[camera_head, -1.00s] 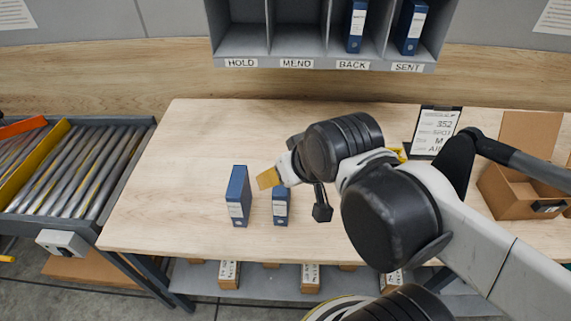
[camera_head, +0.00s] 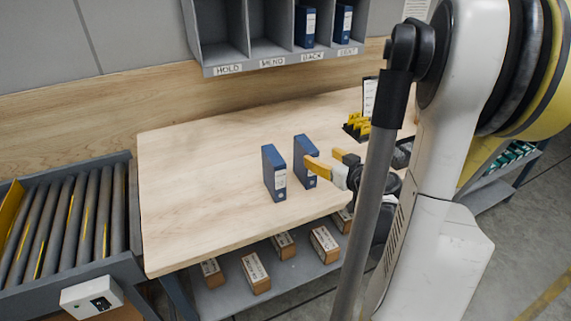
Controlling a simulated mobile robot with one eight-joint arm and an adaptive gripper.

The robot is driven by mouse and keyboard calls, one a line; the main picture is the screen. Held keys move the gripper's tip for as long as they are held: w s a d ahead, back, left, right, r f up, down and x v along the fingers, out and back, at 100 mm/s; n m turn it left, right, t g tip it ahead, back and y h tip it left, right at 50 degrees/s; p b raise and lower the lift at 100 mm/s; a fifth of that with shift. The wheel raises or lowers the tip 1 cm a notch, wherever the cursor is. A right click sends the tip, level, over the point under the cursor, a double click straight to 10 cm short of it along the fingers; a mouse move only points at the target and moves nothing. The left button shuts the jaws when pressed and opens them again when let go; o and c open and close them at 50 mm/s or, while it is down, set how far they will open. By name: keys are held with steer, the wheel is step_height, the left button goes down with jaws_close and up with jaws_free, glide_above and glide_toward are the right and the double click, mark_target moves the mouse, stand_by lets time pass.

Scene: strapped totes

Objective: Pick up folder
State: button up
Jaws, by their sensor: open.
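Two blue folders with white labels stand upright on the wooden table. The left folder (camera_head: 269,172) is in full view. The right folder (camera_head: 300,156) stands beside it, with a small gap between them. My gripper (camera_head: 324,159) is just to the right of the right folder, with its yellow fingers apart and pointing toward it. The nearer finger overlaps the right folder's edge in this view; I cannot tell whether they touch. No folder is seen held between the fingers.
A grey shelf (camera_head: 240,71) with labelled slots on the wall holds two more blue folders. A roller conveyor (camera_head: 60,215) is at the left. A black tray with yellow items (camera_head: 357,127) is behind my gripper. Several cartons sit on the lower shelf (camera_head: 232,293). The table's left half (camera_head: 195,190) is clear.

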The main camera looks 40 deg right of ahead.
mark_target(315, 153)
steer(key=b+x, duration=0.1)
steer(key=x, duration=0.4)
steer(key=shift+w+d+f, duration=0.2)
steer(key=b+x, duration=0.2)
steer(key=x, duration=0.3)
steer(key=shift+w+f, duration=0.15)
steer(key=shift+w, duration=0.05)
steer(key=shift+s, duration=0.1)
steer(key=shift+c, duration=0.2)
jaws_close()
